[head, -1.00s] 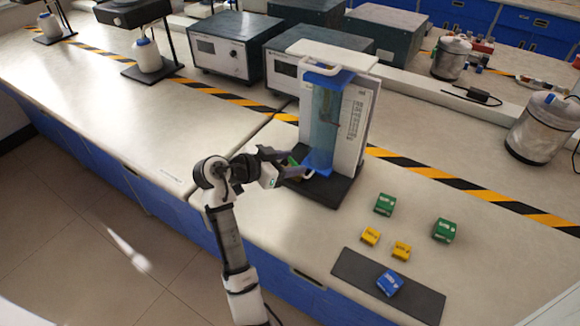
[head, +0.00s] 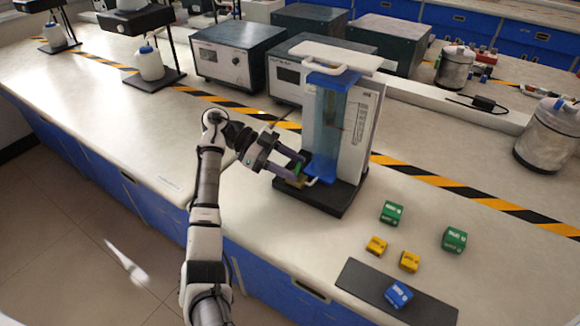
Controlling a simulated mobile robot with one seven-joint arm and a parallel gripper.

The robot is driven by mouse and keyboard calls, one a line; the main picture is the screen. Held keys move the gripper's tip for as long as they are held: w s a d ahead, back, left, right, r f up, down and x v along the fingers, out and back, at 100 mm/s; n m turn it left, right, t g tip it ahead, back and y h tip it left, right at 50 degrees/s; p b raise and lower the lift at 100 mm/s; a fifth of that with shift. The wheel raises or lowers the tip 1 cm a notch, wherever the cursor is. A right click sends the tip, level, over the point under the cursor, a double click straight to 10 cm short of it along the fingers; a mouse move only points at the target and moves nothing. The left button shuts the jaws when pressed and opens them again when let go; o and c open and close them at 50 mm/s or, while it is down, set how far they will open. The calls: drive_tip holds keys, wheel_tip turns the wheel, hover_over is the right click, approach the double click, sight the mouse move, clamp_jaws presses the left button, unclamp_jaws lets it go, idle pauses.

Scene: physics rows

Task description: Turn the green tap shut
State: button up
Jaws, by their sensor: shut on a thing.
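The green tap (head: 299,168) shows as a small patch of green low at the front left of a clear blue-tinted column (head: 325,120). The column stands on a black base (head: 335,205) with a white scaled panel behind it. My gripper (head: 295,171) is at the tap, its two fingers reaching in from the left. It is shut on the tap, and the fingers hide much of it. A small yellowish part (head: 294,183) shows just below the fingers. How far the tap is turned cannot be told.
Green blocks (head: 391,212), yellow blocks (head: 376,245) and a blue block (head: 398,294) on a dark mat (head: 362,287) lie right of the base. Grey instrument boxes (head: 240,50) stand behind.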

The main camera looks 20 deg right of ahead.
drive_tip(key=shift+w+m+g+y+b, duration=0.15)
drive_tip(key=shift+m+g+y+b, duration=0.25)
drive_tip(key=shift+m+g+y, duration=0.65)
drive_tip(key=shift+d+m+y, duration=0.15)
drive_tip(key=shift+m+y, duration=0.2)
drive_tip(key=shift+m, duration=0.1)
drive_tip(key=o, duration=1)
drive_tip(key=shift+r, duration=0.1)
